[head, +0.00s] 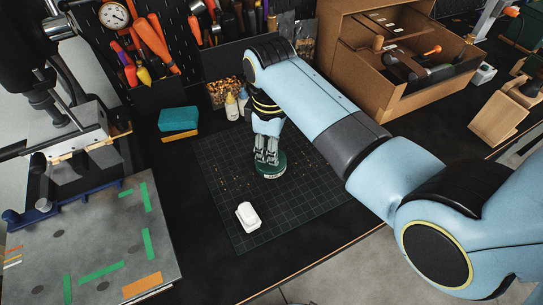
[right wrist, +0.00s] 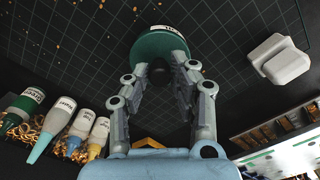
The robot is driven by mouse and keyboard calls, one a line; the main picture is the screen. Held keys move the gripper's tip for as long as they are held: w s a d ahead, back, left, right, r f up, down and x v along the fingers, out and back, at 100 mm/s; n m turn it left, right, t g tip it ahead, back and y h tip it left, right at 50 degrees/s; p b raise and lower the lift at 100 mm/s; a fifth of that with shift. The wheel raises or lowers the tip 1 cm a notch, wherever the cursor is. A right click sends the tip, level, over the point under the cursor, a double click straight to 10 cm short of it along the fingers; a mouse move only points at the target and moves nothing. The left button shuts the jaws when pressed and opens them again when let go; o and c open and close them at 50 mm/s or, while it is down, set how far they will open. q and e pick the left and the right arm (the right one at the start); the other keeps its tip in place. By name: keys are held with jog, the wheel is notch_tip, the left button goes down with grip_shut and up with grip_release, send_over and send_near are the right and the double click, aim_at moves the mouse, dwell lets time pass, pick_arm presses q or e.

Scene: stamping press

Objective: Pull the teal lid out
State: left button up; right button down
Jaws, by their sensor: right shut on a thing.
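A dark teal-green round piece (head: 269,164), which I take for the teal lid, sits on the gridded cutting mat. It also shows in the right wrist view (right wrist: 158,43), with a dark knob and a white label on its edge. My right gripper (head: 266,155) comes down on it from above. In the right wrist view the fingers (right wrist: 170,72) are closed about the dark knob. The fingers hide part of the knob, and I cannot tell whether a container is beneath the lid. My left gripper is not in view.
A white block (head: 248,217) lies on the mat (head: 225,175) in front of the lid. Small bottles (head: 232,107) stand behind, near a bin of brass bits. A teal block (head: 178,119) and the press plate (head: 95,245) are left. A cardboard box (head: 375,100) is back right.

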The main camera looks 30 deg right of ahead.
jog(key=shift+r, duration=0.2)
jog(key=shift+r, duration=0.15)
notch_tip(320, 180, up, 2)
jog(key=shift+r+p, duration=0.1)
jog(key=shift+p, duration=0.5)
jog(key=shift+r, duration=0.75)
jog(key=shift+r, duration=0.15)
